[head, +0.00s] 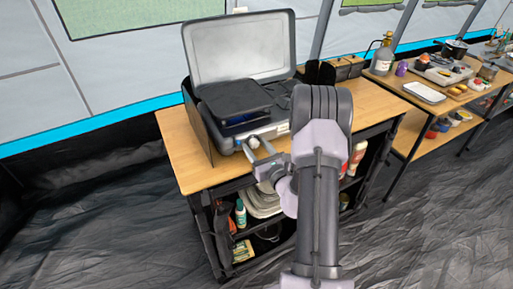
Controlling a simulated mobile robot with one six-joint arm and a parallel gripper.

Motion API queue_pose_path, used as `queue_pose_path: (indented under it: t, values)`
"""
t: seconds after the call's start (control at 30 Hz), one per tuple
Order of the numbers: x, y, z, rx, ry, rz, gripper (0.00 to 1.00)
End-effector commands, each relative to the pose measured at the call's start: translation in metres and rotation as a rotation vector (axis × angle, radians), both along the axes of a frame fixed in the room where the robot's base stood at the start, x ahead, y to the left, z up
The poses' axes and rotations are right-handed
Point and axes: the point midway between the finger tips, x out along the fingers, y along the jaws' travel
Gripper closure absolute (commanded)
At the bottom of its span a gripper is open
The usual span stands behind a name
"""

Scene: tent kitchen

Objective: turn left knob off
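A grey camping stove (238,72) with its lid raised stands on the wooden table. A dark flat griddle or pan covers its left part. A small pale knob (253,142) shows on the stove's front, to the left. My gripper (257,146) is at this knob, with its two fingers apart on either side of it. I cannot tell whether the fingers touch the knob. My arm hides the right part of the stove's front, and any other knob there.
The wooden table (184,152) has bare room left of the stove. Dark panels flank the stove on both sides. Shelves below hold bottles and dishes. A second table (395,82) at the right carries a tray, a bottle and food. The tent floor in front is clear.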

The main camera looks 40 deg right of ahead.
Motion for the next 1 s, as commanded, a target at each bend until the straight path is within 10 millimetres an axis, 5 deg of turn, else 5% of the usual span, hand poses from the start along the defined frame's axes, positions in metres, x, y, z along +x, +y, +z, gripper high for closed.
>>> queue_pose_path:
  t: [0.03,0.23,0.63,1.0]
  values:
    - [-0.0001,0.0,-0.0001,0.0,0.0,0.0,0.61]
    - [-0.0003,0.0,-0.0001,0.0,0.0,0.0,1.0]
    - [-0.0007,0.0003,0.001,0.068,-0.014,-0.001,1.0]
    - [-0.0005,0.0012,0.003,0.361,-0.084,0.0,1.0]
